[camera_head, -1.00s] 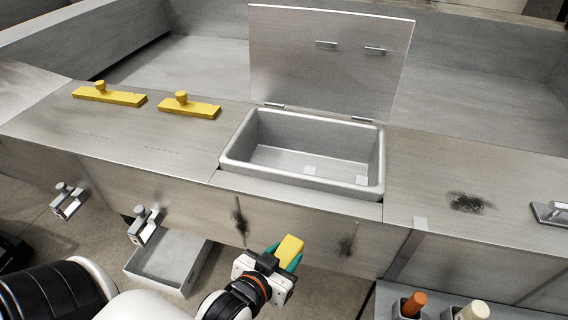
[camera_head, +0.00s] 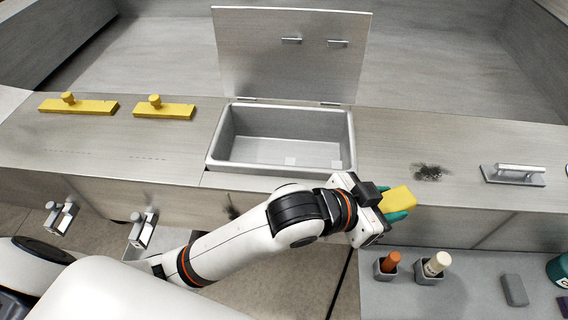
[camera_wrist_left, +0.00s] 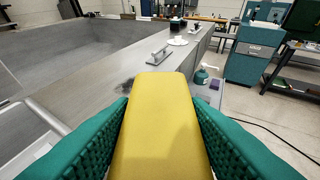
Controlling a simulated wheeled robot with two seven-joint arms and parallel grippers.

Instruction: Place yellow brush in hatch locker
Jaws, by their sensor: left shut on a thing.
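My left gripper (camera_head: 388,206) is shut on a yellow block-like thing (camera_head: 398,199), likely the yellow brush; no bristles show. In the left wrist view the yellow thing (camera_wrist_left: 160,125) sits between the two teal fingers. The gripper is in front of the metal bench, right of the hatch locker and apart from it. The hatch locker (camera_head: 213,160) is an open grey recessed box with pale squares on its floor. Its lid (camera_head: 290,60) stands upright behind it. My right gripper is not in view.
Two yellow handled bars (camera_head: 78,106) (camera_head: 165,111) lie on the bench top at left. A metal handled plate (camera_head: 515,175) and a dark smudge (camera_head: 428,172) are on the right. A grey shelf (camera_head: 420,297) below holds an orange-handled tool (camera_head: 391,262) and a cream-handled one (camera_head: 437,264).

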